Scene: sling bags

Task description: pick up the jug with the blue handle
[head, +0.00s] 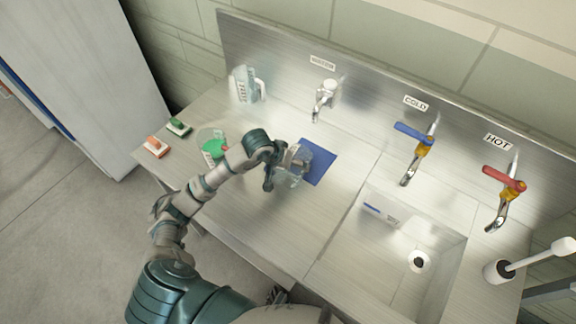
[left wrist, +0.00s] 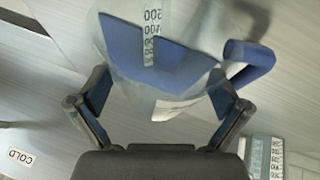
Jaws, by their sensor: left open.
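The clear jug (head: 299,161) stands on the counter, partly over a blue mat (head: 320,163). In the left wrist view the jug (left wrist: 130,45) fills the upper middle, with printed volume marks and a blue handle (left wrist: 250,62) on its right side. My left gripper (head: 280,181) is at the jug's near side and covers part of it in the head view. Its fingers (left wrist: 160,100) are open, one on each side of the jug's near end; I cannot tell whether they touch it. My right gripper does not show clearly in either view.
A clear jug (head: 246,84) stands at the back left. A container with green contents (head: 213,148) is left of my forearm, near a red brush (head: 155,147) and a green brush (head: 179,127). Taps line the back wall; the sink (head: 385,270) lies right.

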